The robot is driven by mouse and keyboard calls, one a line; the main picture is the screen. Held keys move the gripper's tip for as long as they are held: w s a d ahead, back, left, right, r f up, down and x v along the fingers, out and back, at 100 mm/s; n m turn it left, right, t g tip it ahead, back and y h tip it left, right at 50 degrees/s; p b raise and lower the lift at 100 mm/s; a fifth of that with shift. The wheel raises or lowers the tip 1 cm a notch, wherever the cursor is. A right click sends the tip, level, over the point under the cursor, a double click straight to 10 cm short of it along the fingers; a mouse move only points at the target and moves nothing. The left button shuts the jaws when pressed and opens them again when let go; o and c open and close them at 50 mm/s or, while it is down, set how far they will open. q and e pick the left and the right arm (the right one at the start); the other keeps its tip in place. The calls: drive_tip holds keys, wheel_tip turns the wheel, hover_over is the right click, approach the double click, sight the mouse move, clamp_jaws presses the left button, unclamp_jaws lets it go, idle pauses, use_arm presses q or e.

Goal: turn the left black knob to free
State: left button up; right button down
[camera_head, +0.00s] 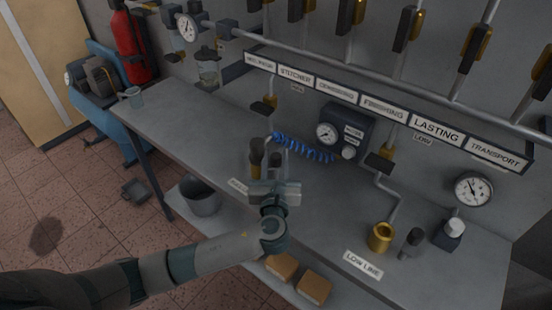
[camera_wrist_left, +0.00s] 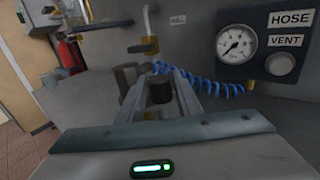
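The left black knob (camera_wrist_left: 159,91) shows between the two fingers of my left gripper (camera_wrist_left: 160,88) in the left wrist view. The fingers stand apart, one on each side of it. I cannot tell whether they touch it. In the head view my left gripper (camera_head: 276,165) reaches down over the left part of the bench, and the knob (camera_head: 275,159) is partly hidden by the fingers. A second black knob (camera_head: 414,237) stands farther right, next to a brass fitting (camera_head: 381,237). My right gripper is not in view.
A dark brass-based fitting (camera_head: 256,160) stands just left of the gripper. A blue coiled hose (camera_head: 305,149) runs behind it to a gauge box (camera_head: 345,132) marked HOSE and VENT. The bench (camera_head: 335,205) is clear right of the gripper. Pipes and hanging valves line the wall.

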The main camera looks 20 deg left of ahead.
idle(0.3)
